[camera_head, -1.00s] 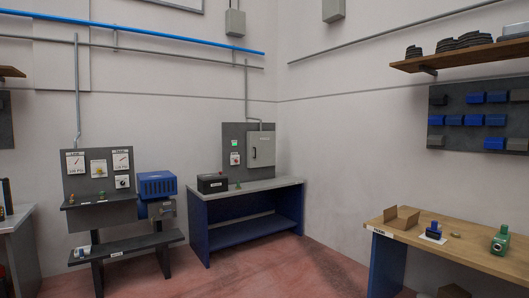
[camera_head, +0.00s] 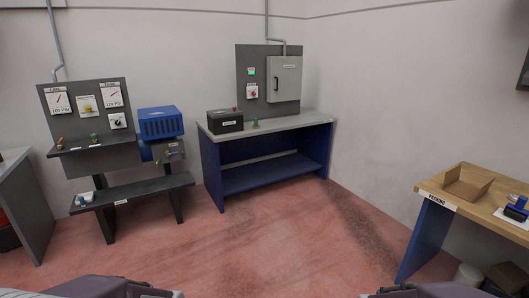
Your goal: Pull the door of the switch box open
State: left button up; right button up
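The switch box (camera_head: 285,79) is a light grey box on a dark upright panel (camera_head: 254,62) behind the grey-topped bench, near the room's corner. Its door looks shut. A dark handle shows on the left part of the door, with a label near the top. A green light (camera_head: 251,72) and a red knob on a white plate (camera_head: 252,91) sit on the panel left of the box. Only parts of my own arms show along the bottom edge, far from the box. Neither gripper's fingers are visible.
The blue bench (camera_head: 228,177) holds a black box (camera_head: 225,122) and a small green item. A gauge stand (camera_head: 88,115) with a blue machine (camera_head: 160,122) stands left. A wooden table (camera_head: 480,187) stands right. Open red floor (camera_head: 270,245) lies before the bench.

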aim_at(285, 84)
jog(key=i, duration=4.15)
